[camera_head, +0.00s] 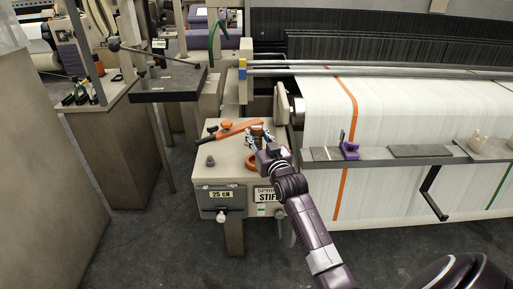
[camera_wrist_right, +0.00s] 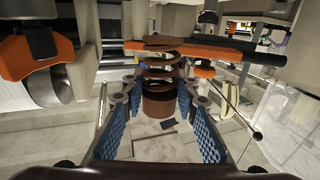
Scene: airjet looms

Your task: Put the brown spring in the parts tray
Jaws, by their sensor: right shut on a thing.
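The brown spring (camera_head: 257,129) stands upright over the beige machine box, between the fingers of my right gripper (camera_head: 259,137). In the right wrist view its coils (camera_wrist_right: 161,68) rise above a brown cylindrical lower part (camera_wrist_right: 158,103), with the blue-padded fingers (camera_wrist_right: 160,120) on both sides. My right gripper is shut on the spring. I cannot tell whether the spring still touches the box top. A dark flat tray-like top (camera_head: 167,84) stands at the back left; I cannot tell whether it is the parts tray. My left gripper is not in view.
On the beige box (camera_head: 224,168) lie an orange-and-black tool (camera_head: 228,131), a dark knob (camera_head: 210,161) and an orange ring (camera_head: 252,162). The loom with white cloth (camera_head: 400,110) fills the right, with a grey shelf (camera_head: 420,151) holding a purple part (camera_head: 349,150).

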